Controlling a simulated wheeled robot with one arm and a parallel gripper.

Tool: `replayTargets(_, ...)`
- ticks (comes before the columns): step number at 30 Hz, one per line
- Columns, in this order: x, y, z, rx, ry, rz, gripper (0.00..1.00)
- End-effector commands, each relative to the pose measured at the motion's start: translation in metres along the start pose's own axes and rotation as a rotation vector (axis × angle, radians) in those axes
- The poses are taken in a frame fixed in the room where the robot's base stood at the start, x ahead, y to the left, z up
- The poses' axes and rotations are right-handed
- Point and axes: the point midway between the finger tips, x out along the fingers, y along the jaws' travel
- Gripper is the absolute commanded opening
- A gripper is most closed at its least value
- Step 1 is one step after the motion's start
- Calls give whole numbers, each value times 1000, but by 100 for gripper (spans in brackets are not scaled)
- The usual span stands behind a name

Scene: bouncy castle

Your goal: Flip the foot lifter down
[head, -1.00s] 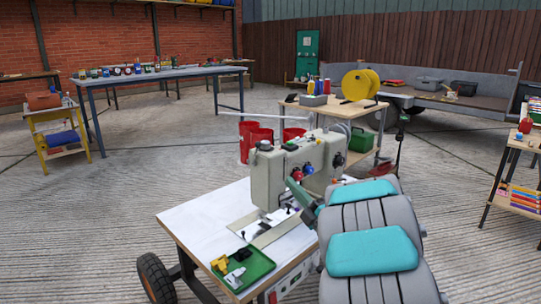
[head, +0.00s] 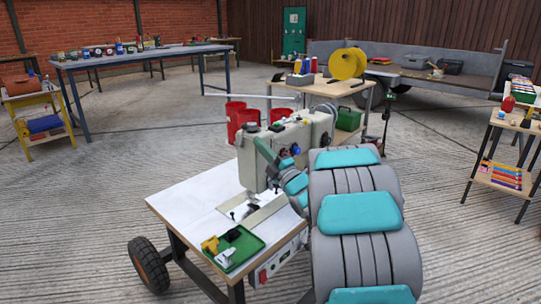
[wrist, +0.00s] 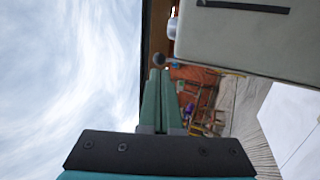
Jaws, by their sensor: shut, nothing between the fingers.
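A beige sewing machine (head: 248,168) stands on a white-topped table (head: 185,205). In the wrist view my gripper (wrist: 160,72) is shut and empty, beside the machine's beige casing (wrist: 250,40). I cannot make out the foot lifter clearly in the head view, and contact is unclear.
A green tray (head: 240,250) with small yellow, black and white parts sits at the table's front. Red buckets (head: 236,112) and a wooden table (head: 325,90) with a yellow spool (head: 345,63) stand behind the machine. Open concrete floor (head: 90,210) lies to the left.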

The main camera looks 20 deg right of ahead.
Motion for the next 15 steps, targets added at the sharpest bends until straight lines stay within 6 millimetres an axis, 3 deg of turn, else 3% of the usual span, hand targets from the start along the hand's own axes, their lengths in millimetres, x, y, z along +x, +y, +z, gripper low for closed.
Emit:
replayTargets(6, 32, 1, -1, 0, 3, 1, 0)
replayTargets(15, 44, 1, 0, -1, 1, 1, 0)
